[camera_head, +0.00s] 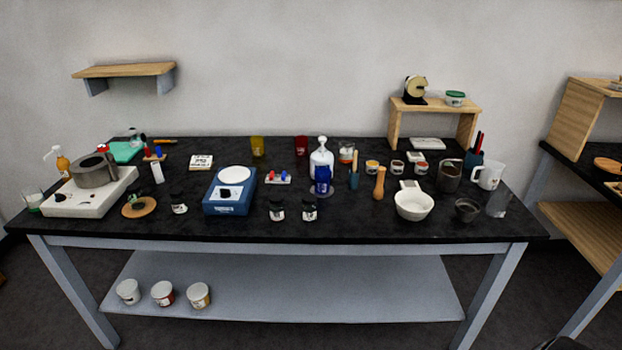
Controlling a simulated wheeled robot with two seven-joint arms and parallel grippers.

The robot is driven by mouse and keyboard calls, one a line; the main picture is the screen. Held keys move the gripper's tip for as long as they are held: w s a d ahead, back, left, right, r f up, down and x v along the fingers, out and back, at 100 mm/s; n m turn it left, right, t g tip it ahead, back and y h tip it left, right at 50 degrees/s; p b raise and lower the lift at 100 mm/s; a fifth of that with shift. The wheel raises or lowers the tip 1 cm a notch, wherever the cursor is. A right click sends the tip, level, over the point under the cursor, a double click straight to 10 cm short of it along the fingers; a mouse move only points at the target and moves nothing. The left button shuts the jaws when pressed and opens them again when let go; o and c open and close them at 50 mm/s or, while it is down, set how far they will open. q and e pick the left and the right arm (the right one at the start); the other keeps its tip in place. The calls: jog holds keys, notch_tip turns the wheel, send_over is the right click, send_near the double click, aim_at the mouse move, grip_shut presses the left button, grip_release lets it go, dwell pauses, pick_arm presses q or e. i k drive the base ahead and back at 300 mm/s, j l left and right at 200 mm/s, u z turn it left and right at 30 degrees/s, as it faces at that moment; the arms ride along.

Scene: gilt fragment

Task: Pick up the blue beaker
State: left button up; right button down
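The blue beaker (322,181) is a small dark blue cup standing upright near the middle of the black table top (370,218). It stands just in front of a white bottle (321,150) and covers its lower part. A round grey patch shows at the beaker's base. Neither of my grippers shows in the head view.
A blue scale (230,205) stands left of the beaker, with dark-lidded jars (277,211) in front. A yellow cup (257,146) and a red cup (301,146) stand behind. The front edge is mostly clear.

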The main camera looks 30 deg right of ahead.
aim_at(323, 181)
jog(key=i+l+z, duration=0.1)
jog(key=l, duration=0.3)
jog(key=i+l+z, duration=0.15)
jog(key=l, duration=0.25)
jog(key=i+l+z, duration=0.1)
jog(key=l, duration=0.25)
jog(key=i+l, duration=0.05)
jog(key=i, duration=0.05)
